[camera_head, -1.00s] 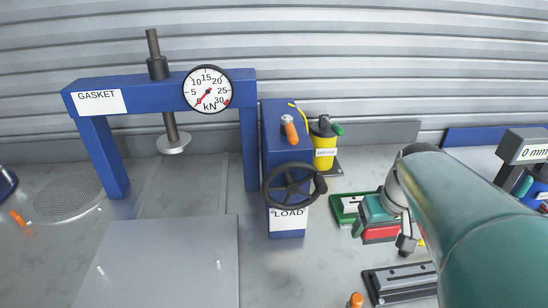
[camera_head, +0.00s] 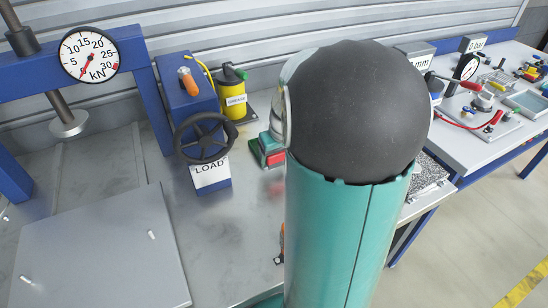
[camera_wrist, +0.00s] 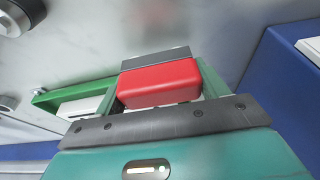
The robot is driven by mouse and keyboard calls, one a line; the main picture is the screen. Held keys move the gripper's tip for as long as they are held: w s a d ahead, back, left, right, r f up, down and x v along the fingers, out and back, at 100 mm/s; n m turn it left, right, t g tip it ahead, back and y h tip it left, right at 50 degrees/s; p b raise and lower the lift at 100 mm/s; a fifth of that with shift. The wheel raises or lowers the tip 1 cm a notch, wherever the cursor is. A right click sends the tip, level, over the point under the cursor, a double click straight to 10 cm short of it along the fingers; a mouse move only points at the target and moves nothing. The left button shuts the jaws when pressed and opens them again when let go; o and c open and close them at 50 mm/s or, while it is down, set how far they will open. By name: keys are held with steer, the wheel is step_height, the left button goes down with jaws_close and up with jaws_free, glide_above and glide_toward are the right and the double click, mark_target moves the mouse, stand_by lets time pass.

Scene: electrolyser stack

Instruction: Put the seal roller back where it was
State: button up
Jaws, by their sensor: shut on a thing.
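My gripper (camera_head: 271,153) is low over the bench, right of the blue load unit, and partly hidden by my arm in the head view. In the wrist view my gripper (camera_wrist: 158,82) shows a red block with a dark grey end between grey-green side parts. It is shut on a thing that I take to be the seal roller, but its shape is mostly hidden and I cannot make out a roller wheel. A green tray (camera_wrist: 45,99) with a white piece in it lies beside the gripper, at the left of the wrist view.
The blue load unit (camera_head: 188,90) has a dark handwheel (camera_head: 203,138). A yellow grease container (camera_head: 234,98) stands behind it. The gasket press (camera_head: 150,75) and a grey plate (camera_head: 95,250) are at left. A second bench (camera_head: 480,135) with gauges stands at right.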

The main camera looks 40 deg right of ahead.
steer(key=shift+f, duration=1.05)
steer(key=shift+f, duration=0.15)
steer(key=o, duration=0.9)
steer(key=shift+o, duration=0.2)
steer(key=v, duration=1.2)
steer(key=shift+a, duration=0.1)
